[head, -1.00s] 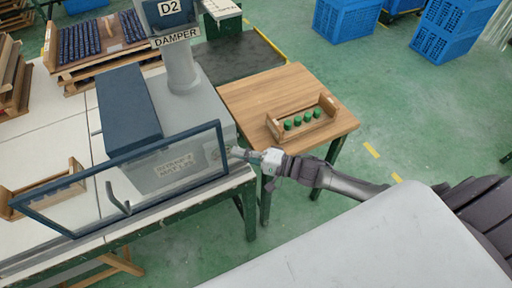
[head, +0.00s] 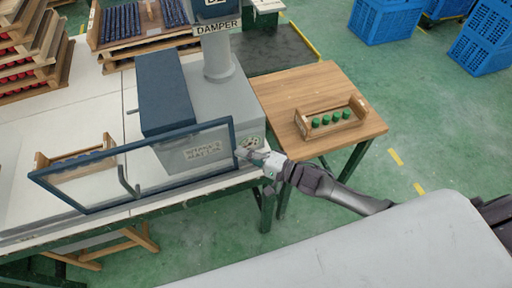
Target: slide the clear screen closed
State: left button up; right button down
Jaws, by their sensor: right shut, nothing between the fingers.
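The clear screen (head: 160,164) is a see-through panel in a dark blue frame, standing upright along the front of the white workbench. It covers part of the grey machine (head: 205,148) and reaches left past it, in front of a wooden tray (head: 82,166). A dark bent handle (head: 127,182) sits on the screen left of its middle. My right gripper (head: 243,153) is shut and empty at the right end of the screen's frame, close to it; I cannot tell if it touches. My left gripper is not in view.
A wooden table (head: 290,87) on the right holds a tray (head: 333,124) of green pieces.

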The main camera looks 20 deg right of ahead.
aim_at(139, 180)
jog(key=a, duration=1.3)
jog(key=shift+s+a+r, duration=0.1)
jog(key=shift+s+r, duration=0.05)
jog(key=shift+s, duration=0.05)
pick_arm(q)
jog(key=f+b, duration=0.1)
jog(key=b, duration=0.1)
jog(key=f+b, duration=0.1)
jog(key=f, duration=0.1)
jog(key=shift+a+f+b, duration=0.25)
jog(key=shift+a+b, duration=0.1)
pick_arm(e)
jog(key=a, duration=1.5)
jog(key=shift+s+a, duration=0.25)
jog(key=shift+d, duration=0.1)
